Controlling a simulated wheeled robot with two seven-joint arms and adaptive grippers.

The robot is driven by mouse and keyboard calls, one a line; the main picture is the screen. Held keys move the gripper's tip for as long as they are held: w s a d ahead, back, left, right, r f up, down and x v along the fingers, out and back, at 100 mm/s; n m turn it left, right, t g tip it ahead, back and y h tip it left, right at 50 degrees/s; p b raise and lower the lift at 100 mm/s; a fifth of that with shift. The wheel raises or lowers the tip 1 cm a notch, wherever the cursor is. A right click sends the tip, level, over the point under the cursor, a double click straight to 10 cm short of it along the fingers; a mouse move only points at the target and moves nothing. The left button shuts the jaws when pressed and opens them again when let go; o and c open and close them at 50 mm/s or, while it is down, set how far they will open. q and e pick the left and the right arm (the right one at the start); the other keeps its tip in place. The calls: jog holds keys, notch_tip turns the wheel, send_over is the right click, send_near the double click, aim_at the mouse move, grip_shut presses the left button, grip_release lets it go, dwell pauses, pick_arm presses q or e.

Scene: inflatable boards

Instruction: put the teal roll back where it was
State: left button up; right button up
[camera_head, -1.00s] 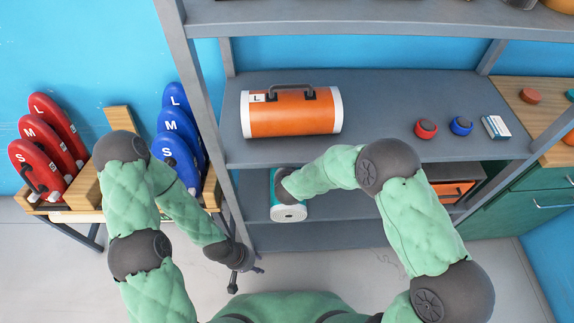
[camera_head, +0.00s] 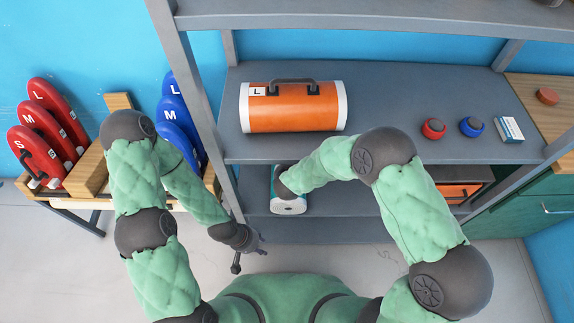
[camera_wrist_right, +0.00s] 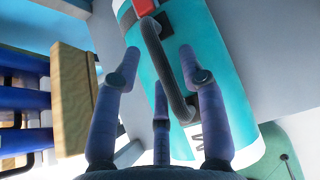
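The teal roll (camera_head: 289,208) lies on the lower shelf with its white end toward me, mostly hidden by my right forearm and the shelf above. In the right wrist view the roll (camera_wrist_right: 228,95) fills the middle, with a dark curved handle (camera_wrist_right: 165,65). My right gripper (camera_wrist_right: 158,65) has its fingers spread apart at the handle, which runs between them; contact is unclear. My left gripper (camera_head: 250,258) hangs low left of the shelf, fingers apart and empty.
An orange roll (camera_head: 293,106) marked L lies on the upper shelf, with a red button (camera_head: 433,128), a blue button (camera_head: 472,126) and a small box (camera_head: 509,129). Red boards (camera_head: 42,140) and blue boards (camera_head: 183,125) stand in a wooden rack at left.

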jog(key=p+v, duration=0.2)
jog(key=v, duration=0.4)
jog(key=shift+r+p, duration=0.35)
jog(key=shift+p, duration=0.05)
jog(key=shift+s+r, duration=0.35)
jog(key=shift+s, duration=0.2)
